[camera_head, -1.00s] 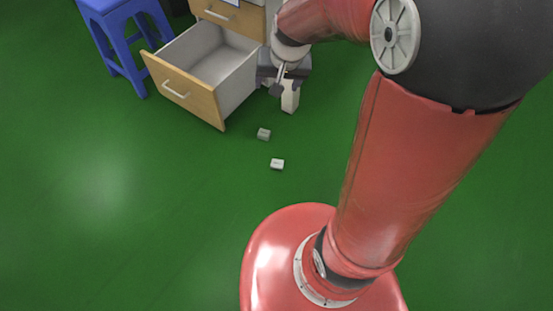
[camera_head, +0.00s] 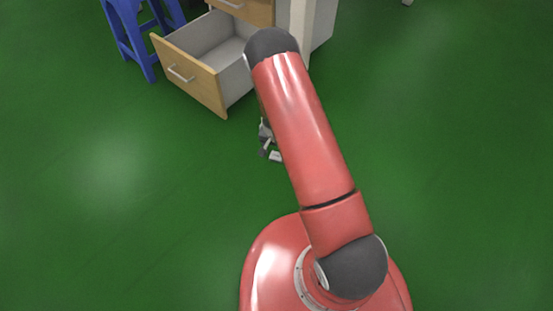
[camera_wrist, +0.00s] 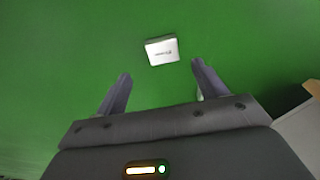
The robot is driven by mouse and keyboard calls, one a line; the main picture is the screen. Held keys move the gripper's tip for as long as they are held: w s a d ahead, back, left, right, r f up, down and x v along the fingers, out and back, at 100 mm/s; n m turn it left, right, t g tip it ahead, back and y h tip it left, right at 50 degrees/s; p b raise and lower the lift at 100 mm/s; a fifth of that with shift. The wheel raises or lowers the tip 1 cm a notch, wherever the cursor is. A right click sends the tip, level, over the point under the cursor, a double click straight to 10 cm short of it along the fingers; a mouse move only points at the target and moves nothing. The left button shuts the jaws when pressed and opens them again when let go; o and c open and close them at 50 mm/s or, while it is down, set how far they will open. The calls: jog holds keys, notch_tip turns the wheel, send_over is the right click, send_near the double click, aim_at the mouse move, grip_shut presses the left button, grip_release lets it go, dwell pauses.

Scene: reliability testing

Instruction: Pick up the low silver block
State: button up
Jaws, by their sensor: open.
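A small silver block (camera_wrist: 162,50) lies on the green floor in the wrist view, just beyond my fingertips and roughly centred between them. It also shows in the head view (camera_head: 276,155), beside my gripper. My gripper (camera_wrist: 160,69) is open and empty, with its two fingers spread and apart from the block. In the head view my gripper (camera_head: 265,141) is mostly hidden behind my forearm. A small pale patch (camera_wrist: 199,94) shows behind the right finger in the wrist view; it may be a second block, but it is mostly covered.
A cabinet with an open wooden-fronted drawer (camera_head: 190,75) stands beyond my arm. The pale cabinet or drawer edge (camera_wrist: 299,130) shows at the right of the wrist view. A blue stool (camera_head: 133,30) stands at upper left. The floor left of the block is clear.

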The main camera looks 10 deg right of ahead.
aim_at(276, 156)
jog(key=f, duration=0.2)
jog(key=f+b, duration=0.1)
jog(key=f, duration=0.1)
jog(key=w+f, duration=0.1)
jog(key=f, duration=0.1)
jog(key=shift+f, duration=0.35)
jog(key=c, duration=1.1)
